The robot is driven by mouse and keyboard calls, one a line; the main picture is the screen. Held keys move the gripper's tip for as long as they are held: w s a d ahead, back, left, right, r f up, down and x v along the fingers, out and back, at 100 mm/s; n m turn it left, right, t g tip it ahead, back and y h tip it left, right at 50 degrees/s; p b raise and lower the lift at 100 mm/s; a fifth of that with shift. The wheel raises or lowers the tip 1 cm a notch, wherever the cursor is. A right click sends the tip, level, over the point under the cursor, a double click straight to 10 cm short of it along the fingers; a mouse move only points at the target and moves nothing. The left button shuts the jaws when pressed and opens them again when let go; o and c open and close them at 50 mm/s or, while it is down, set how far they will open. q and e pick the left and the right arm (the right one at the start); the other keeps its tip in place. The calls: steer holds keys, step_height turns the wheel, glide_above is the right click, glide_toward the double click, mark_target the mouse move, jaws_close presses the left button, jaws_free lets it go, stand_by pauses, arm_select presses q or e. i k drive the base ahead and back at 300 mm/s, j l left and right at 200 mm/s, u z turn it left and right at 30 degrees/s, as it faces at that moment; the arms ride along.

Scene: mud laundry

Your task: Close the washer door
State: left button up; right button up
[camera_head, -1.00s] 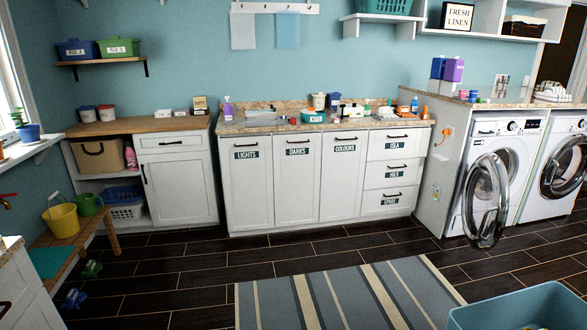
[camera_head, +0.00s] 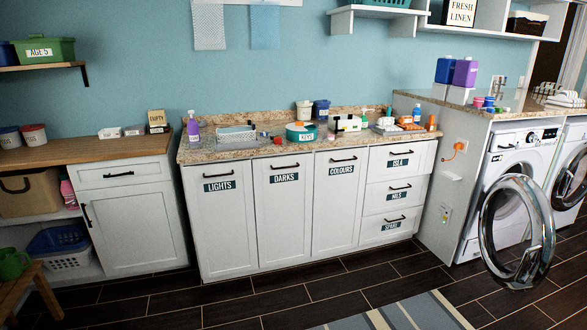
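The white washer (camera_head: 507,152) stands at the right, beside the end of the cabinet row. Its round door (camera_head: 487,218), a chrome ring with a glass centre, is swung wide open towards me and to the left. The drum opening is partly hidden behind the door. A second front-loading machine (camera_head: 574,150) stands to its right, cut by the picture edge; its round door looks shut. Neither of my grippers shows in the head view.
A striped rug (camera_head: 400,314) lies on the dark tiled floor (camera_head: 330,295) in front. White cabinets (camera_head: 226,235) line the wall left of the washer. A wooden bench (camera_head: 25,285) stands at the lower left. The floor before the cabinets is clear.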

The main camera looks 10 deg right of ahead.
mark_target(536, 263)
steer(key=i+z, duration=0.4)
steer(key=i+j+z, duration=0.1)
steer(key=i+z, duration=0.25)
steer(key=i+j+z, duration=0.15)
steer(key=z, duration=0.25)
steer(key=i+j+z, duration=0.15)
steer(key=z, duration=0.2)
steer(key=i+j+z, duration=0.2)
steer(key=i+z, duration=0.15)
steer(key=i+j+z, duration=0.5)
steer(key=i, duration=0.3)
steer(key=i+j, duration=0.15)
steer(key=i, duration=0.15)
steer(key=i+j, duration=0.1)
steer(key=i, duration=0.25)
